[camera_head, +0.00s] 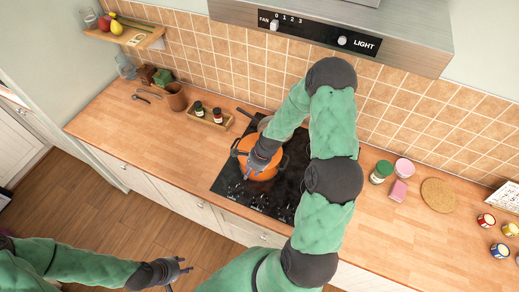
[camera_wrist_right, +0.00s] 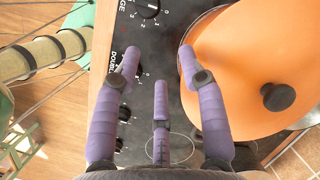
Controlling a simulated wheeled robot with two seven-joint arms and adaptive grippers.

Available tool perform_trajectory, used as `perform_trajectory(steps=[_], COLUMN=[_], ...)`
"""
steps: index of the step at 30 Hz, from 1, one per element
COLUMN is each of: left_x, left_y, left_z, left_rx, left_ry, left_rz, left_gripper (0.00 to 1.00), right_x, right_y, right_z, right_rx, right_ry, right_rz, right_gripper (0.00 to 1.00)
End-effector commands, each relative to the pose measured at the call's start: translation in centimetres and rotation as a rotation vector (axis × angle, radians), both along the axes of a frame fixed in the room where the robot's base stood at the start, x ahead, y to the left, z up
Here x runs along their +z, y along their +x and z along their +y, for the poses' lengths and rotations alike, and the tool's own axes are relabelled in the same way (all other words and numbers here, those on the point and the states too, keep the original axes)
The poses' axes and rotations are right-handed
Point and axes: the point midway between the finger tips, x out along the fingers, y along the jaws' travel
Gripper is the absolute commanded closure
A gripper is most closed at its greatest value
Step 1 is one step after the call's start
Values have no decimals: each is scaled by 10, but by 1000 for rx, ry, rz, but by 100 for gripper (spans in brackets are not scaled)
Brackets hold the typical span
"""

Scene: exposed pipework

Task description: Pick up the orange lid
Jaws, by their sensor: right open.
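The orange lid (camera_head: 262,166) lies on a pot on the black cooktop in the head view, partly hidden by my right gripper (camera_head: 256,168). In the right wrist view the orange lid (camera_wrist_right: 235,60) fills the right side, with its dark round knob (camera_wrist_right: 278,97). My right gripper (camera_wrist_right: 158,62) is open, its purple fingers spread over the cooktop's front strip. One finger overlaps the lid's left edge; I cannot tell whether it touches. The knob is outside the fingers. My left gripper (camera_head: 183,267) is open and empty above the floor, away from the counter.
A pan (camera_head: 262,122) stands behind the pot. A tray (camera_head: 211,116) with two small jars is left of the cooktop (camera_head: 228,180). The range hood (camera_head: 335,38) overhangs the back.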

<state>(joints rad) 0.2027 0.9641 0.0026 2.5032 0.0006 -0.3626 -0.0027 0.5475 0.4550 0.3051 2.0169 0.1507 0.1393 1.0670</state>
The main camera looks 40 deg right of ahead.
Motion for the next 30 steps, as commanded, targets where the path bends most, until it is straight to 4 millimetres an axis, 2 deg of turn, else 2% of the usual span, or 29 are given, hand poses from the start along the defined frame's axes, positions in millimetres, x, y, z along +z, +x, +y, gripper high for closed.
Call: perform_trajectory(steps=[1,6,9,13,16,24,30], left_x=[0,0,0,0,1,2,3], left_y=[0,0,0,0,0,0,0], left_z=[0,0,0,0,0,0,0], left_rx=[0,0,0,0,0,0,0], left_ry=[0,0,0,0,0,0,0], left_rz=[0,0,0,0,0,0,0], left_gripper=[60,60,60,60,60,60,60], right_x=[17,66,87,102,98,63,53], right_y=[10,24,27,28,30,44,48], right_z=[-27,-88,-111,-126,-127,-120,-118], right_rx=[-138,-542,-700,-812,-840,-840,-840], right_ry=[12,94,135,168,179,179,177], right_rz=[0,29,39,46,51,51,49], right_gripper=[58,58,58,58,58,58,58])
